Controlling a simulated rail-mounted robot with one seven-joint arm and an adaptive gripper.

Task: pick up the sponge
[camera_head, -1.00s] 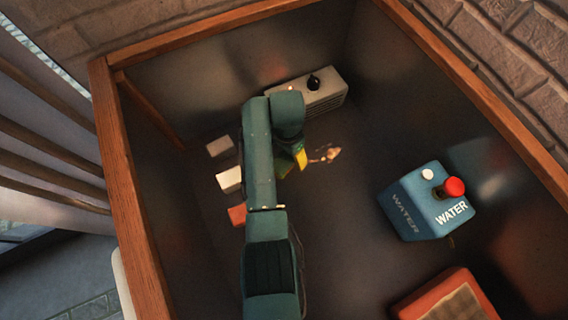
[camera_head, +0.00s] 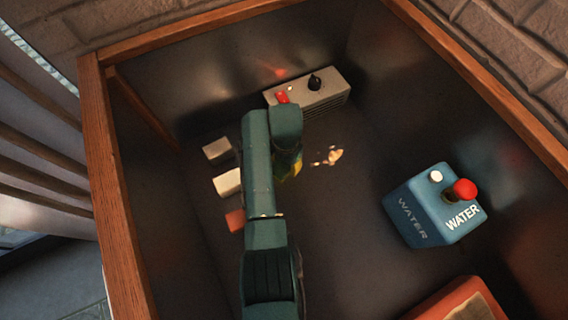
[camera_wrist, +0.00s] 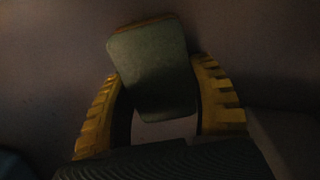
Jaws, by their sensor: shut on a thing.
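The sponge (camera_wrist: 150,62) shows in the wrist view as a block with a dull green face and a thin orange-yellow edge at its top. It sits slightly tilted between the yellow fingers of my gripper (camera_wrist: 162,82), which is shut on it. In the head view my gripper (camera_head: 287,168) is below the arm's bend, mostly hidden by it. I cannot make out the sponge clearly there.
A grey box (camera_head: 325,88) with a black knob and a red part stands at the back. White blocks (camera_head: 227,182) and an orange block (camera_head: 235,220) lie left. A blue WATER box (camera_head: 415,215) stands right, an orange-rimmed tray (camera_head: 450,298) front right. Wooden-topped walls enclose everything.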

